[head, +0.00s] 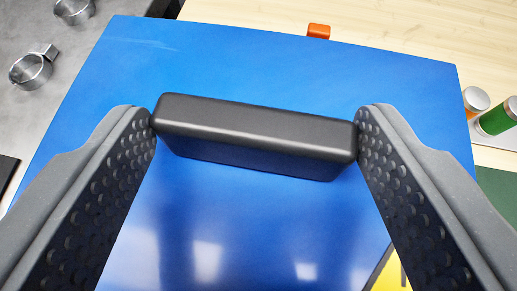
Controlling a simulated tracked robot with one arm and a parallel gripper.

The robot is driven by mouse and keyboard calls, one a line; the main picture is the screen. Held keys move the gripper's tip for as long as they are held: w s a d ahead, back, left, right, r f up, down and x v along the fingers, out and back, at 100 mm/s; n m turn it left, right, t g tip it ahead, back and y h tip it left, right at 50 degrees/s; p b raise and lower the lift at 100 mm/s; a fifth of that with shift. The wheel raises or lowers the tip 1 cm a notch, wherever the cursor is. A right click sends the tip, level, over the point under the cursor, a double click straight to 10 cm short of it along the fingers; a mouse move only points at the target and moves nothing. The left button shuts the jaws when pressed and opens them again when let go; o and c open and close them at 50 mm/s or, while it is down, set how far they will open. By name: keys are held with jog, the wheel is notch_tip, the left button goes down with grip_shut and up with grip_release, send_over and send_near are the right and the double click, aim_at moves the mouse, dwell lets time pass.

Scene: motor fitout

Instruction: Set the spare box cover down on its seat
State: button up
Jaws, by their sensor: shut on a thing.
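My gripper (257,130) is shut on a dark grey rounded bar (255,125), with one finger pad pressed on each end. I take this bar to be the spare box cover or its handle; the view does not settle which. Behind and below it spreads a glossy blue flat surface (300,70). I cannot tell whether the blue piece is joined to the bar or lies apart beneath it. No seat can be made out in this view.
A pale wooden surface (400,30) lies beyond, with an orange block (318,31) near the blue edge. Metal rings (30,70) lie on grey ground at the left.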

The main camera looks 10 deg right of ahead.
aim_at(258, 259)
jog(key=shift+f+b, duration=1.05)
jog(key=shift+f, duration=1.5)
jog(key=shift+s+f, duration=0.1)
jog(key=shift+f, duration=0.7)
jog(key=o, duration=1.4)
jog(key=shift+c, duration=0.2)
jog(key=p+v, duration=0.1)
jog(key=v, duration=1.2)
jog(key=shift+s+r, duration=0.15)
jog(key=shift+s, duration=0.2)
jog(key=shift+a, duration=0.1)
